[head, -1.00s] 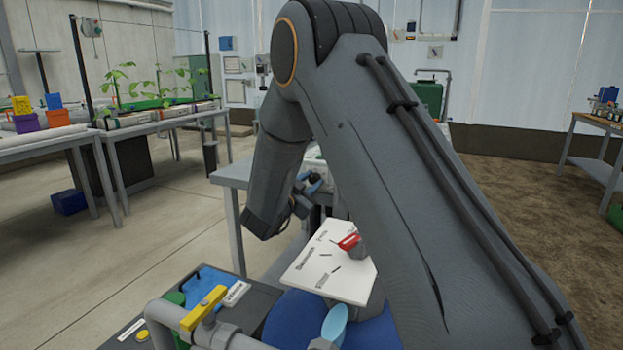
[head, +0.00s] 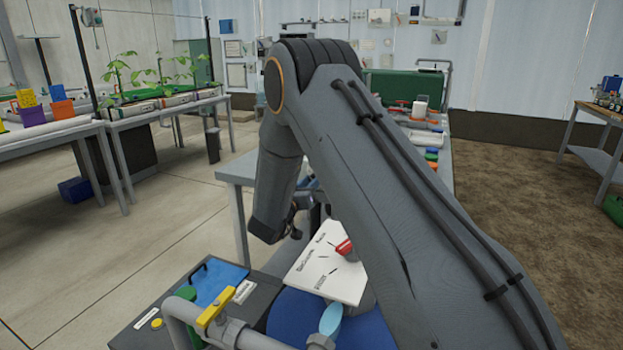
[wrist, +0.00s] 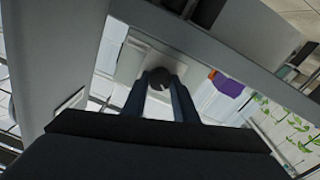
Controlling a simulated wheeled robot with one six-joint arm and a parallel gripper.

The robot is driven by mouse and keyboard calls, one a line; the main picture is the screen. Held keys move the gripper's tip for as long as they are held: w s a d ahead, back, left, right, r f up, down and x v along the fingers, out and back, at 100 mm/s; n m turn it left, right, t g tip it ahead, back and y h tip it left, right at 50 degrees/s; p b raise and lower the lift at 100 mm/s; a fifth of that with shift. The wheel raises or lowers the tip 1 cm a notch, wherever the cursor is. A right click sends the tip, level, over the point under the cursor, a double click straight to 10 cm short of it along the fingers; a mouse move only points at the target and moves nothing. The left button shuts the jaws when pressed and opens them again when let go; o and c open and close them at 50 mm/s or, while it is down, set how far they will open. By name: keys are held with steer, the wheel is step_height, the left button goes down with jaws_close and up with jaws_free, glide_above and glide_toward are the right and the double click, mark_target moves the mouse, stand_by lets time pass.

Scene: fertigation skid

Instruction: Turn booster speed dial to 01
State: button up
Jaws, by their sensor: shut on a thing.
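In the wrist view a dark round knob (wrist: 161,78) with a small light mark sits between the two fingers of my gripper (wrist: 160,92). The fingers touch it from both sides, so my gripper is shut on it. I take it for the booster speed dial; its label and scale cannot be read. A pale plate (wrist: 130,65) lies behind the knob. In the head view my arm hides the gripper's fingertips and the dial.
A white labelled board (head: 325,262) with a red handle (head: 344,246) stands below my arm. A yellow-handled valve (head: 213,306) on grey pipe and a light blue paddle-shaped part (head: 331,319) are in front.

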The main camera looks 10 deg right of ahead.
steer(key=shift+n, duration=0.6)
steer(key=o, duration=1.1)
steer(key=v, duration=0.8)
